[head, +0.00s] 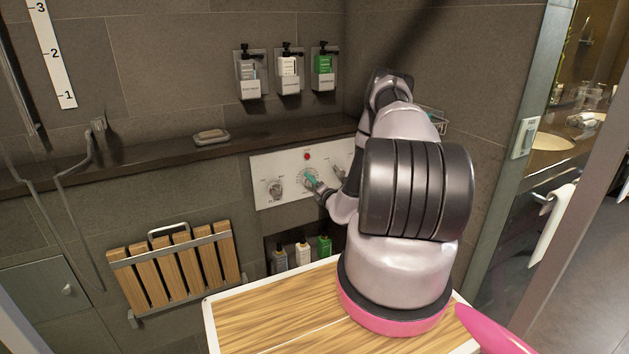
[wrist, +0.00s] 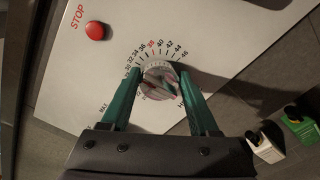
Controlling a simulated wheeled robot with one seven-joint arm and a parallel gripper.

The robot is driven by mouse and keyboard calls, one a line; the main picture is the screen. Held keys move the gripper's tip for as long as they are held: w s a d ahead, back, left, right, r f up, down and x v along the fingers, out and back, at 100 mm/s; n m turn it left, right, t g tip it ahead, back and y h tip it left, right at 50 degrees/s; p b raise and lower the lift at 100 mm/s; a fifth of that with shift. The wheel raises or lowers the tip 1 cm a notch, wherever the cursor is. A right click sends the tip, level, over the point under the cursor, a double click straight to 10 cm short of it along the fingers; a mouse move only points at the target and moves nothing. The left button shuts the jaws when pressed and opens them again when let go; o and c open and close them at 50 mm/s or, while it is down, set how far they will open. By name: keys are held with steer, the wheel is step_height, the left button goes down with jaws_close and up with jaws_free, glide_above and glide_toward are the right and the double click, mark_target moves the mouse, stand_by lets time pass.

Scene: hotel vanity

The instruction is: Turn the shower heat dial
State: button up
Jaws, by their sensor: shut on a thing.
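The shower heat dial (wrist: 160,80) is a round metallic knob with a scale of numbers from the 30s to the 40s around it, on a white control panel (head: 262,166). In the wrist view my gripper (wrist: 160,84) has its two green fingers on either side of the dial, shut on it. In the head view my gripper (head: 311,180) reaches the middle of the panel, and the dial is mostly hidden behind it. The white panel also fills much of the wrist view (wrist: 125,50).
A red STOP button (wrist: 95,31) sits on the panel, above the dial in the head view (head: 307,156). Other knobs flank the dial, one at the left (head: 274,188). A dark ledge (head: 120,165) runs above the panel. Bottles (head: 302,252) stand in a niche below.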

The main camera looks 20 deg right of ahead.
mark_target(307, 153)
steer(key=shift+a, duration=0.35)
steer(key=o, duration=1.4)
steer(key=shift+d, duration=0.1)
steer(key=shift+c, duration=0.2)
steer(key=shift+r, duration=0.1)
step_height(307, 153, up, 10)
steer(key=shift+s+r, duration=0.1)
